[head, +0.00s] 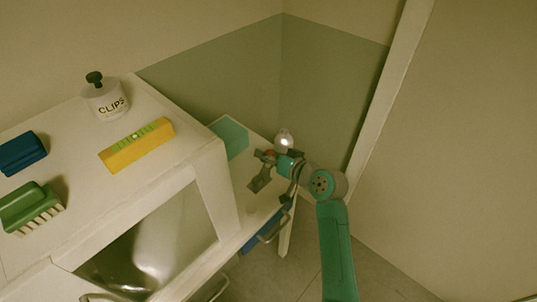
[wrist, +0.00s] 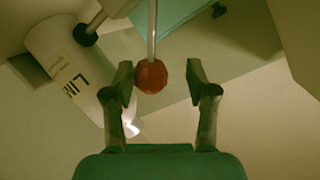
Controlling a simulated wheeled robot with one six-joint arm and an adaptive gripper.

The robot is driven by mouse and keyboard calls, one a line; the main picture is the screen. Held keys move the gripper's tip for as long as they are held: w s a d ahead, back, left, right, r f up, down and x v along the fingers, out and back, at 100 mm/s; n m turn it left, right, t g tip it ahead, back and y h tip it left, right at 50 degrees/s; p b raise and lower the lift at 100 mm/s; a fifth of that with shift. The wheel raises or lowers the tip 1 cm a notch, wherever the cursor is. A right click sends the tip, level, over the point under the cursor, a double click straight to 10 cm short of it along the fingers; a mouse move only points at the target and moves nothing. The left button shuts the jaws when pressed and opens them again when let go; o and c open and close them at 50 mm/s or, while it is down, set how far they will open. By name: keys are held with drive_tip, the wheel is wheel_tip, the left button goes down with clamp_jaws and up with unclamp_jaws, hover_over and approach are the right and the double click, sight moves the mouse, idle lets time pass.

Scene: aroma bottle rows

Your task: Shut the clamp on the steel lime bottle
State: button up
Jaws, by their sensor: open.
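The lime bottle (wrist: 62,50) is a pale cylinder at the upper left of the wrist view, its label partly reading "LIM". A dark round knob (wrist: 85,35) shows by it. A red ball (wrist: 151,76) on a thin metal rod (wrist: 153,25) appears between my gripper's fingers (wrist: 159,78), which are open and spread to either side. I cannot tell whether they touch it. The rod's far end is out of the wrist view. In the head view my gripper (head: 262,168) is over the lower surface, with a shiny rounded top (head: 284,138) just beyond it.
A teal mat (head: 229,136) lies on the lower surface beside the white cabinet (head: 208,155). On the cabinet stand a "CLIPS" jar (head: 105,99), a yellow level (head: 137,146), a green brush (head: 28,206) and a blue block (head: 22,152). Walls close in behind my gripper.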

drive_tip(key=v, duration=1.2)
drive_tip(key=shift+f, duration=0.1)
drive_tip(key=s+d+f+m+t+h, duration=0.2)
drive_tip(key=s+d+f+h, duration=0.4)
drive_tip(key=s, duration=0.5)
drive_tip(key=s+d+f+m+t+h, duration=0.1)
drive_tip(key=s+d+f+m, duration=0.25)
drive_tip(key=s+f, duration=0.6)
drive_tip(key=s+d+r+n+t+h, duration=0.1)
drive_tip(key=s+r, duration=0.4)
drive_tip(key=s, duration=0.7)
drive_tip(key=s+d+r+n+h, duration=0.2)
drive_tip(key=s+d+r, duration=0.2)
drive_tip(key=s, duration=0.8)
drive_tip(key=shift+r+t, duration=0.4)
drive_tip(key=shift+r, duration=0.05)
